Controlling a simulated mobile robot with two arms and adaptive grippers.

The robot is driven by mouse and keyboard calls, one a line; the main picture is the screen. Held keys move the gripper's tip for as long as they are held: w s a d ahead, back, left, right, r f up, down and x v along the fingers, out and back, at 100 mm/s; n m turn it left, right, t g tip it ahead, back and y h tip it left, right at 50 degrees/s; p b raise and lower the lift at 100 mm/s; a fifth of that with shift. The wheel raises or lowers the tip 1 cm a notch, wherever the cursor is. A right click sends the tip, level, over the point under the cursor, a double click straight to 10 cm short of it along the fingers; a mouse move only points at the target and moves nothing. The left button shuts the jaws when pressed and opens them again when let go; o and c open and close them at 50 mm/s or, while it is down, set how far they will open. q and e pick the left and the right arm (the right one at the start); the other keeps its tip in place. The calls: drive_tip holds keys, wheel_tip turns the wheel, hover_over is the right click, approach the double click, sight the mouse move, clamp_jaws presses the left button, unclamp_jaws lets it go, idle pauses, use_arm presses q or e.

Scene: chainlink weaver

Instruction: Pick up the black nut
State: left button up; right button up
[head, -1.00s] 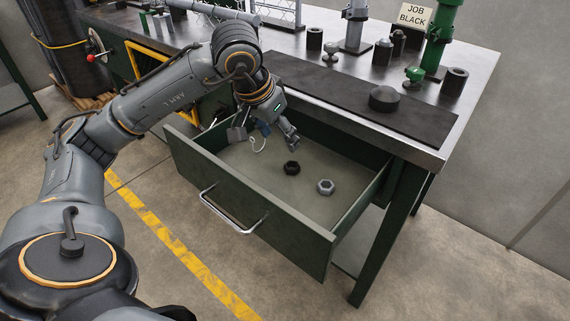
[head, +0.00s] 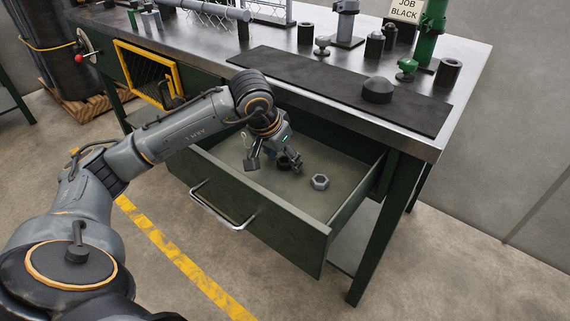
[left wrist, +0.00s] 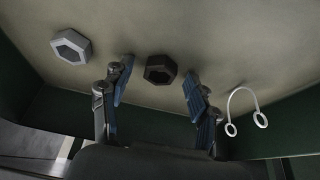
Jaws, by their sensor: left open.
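The black nut (left wrist: 160,69) lies on the floor of the open drawer (head: 262,224). In the left wrist view it sits between and just beyond the tips of my left gripper (left wrist: 158,88), whose blue-padded fingers are apart with nothing between them. In the head view my left gripper (head: 276,164) reaches down into the drawer and mostly covers the black nut (head: 284,167). A grey nut (head: 320,182) lies to the right of it in the head view and on the left in the left wrist view (left wrist: 71,46). My right gripper is not in view.
A white wire loop with ringed ends (left wrist: 243,108) lies in the drawer near one finger. The drawer walls stand around the gripper. Above is the metal bench top with a dark mat (head: 330,88), a black dome piece (head: 377,90) and a "JOB BLACK" sign (head: 405,10).

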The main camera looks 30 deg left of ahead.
use_arm(q)
drive_tip(key=shift+r, duration=0.1)
clamp_jaws()
